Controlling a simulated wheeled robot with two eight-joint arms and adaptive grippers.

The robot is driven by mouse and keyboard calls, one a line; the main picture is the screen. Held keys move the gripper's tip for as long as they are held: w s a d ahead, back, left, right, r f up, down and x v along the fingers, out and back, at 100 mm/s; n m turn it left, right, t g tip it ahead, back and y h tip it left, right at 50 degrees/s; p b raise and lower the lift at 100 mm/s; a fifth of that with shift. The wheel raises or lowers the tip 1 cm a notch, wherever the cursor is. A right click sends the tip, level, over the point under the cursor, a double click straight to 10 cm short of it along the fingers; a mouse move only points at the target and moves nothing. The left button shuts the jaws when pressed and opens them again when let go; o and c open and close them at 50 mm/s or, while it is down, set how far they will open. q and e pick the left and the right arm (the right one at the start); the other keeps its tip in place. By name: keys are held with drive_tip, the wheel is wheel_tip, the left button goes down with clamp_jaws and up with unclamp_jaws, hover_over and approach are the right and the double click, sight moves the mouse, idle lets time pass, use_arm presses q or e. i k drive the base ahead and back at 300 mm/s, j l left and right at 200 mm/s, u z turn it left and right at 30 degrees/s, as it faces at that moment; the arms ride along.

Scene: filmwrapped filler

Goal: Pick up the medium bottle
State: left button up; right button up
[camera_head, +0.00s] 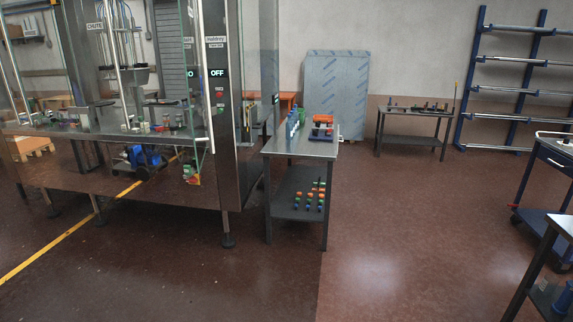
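A metal side table (313,148) stands against the right end of the filling machine. On its top, along the left edge, is a row of small upright items (292,125) in white, blue and green that look like bottles. They are too small and far away to tell which one is the medium bottle. Neither of my grippers shows in the head view.
The glass-sided filling machine (228,120) fills the left. Orange and dark items (322,127) share the side table's top; coloured pieces (308,200) lie on its shelf. A far table (410,141), blue rack (470,85) and blue cart (545,185) stand right. The middle floor (410,220) is clear.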

sight(289, 124)
drive_tip(key=i, duration=2.5)
drive_tip(key=i+z, duration=0.1)
drive_tip(key=i, duration=0.45)
drive_tip(key=i+j+z, duration=0.1)
drive_tip(key=i, duration=0.45)
drive_tip(key=i+j+z, duration=0.1)
drive_tip(key=i, duration=0.45)
drive_tip(key=i+j+z, duration=0.1)
drive_tip(key=i, duration=0.45)
drive_tip(key=j, duration=0.1)
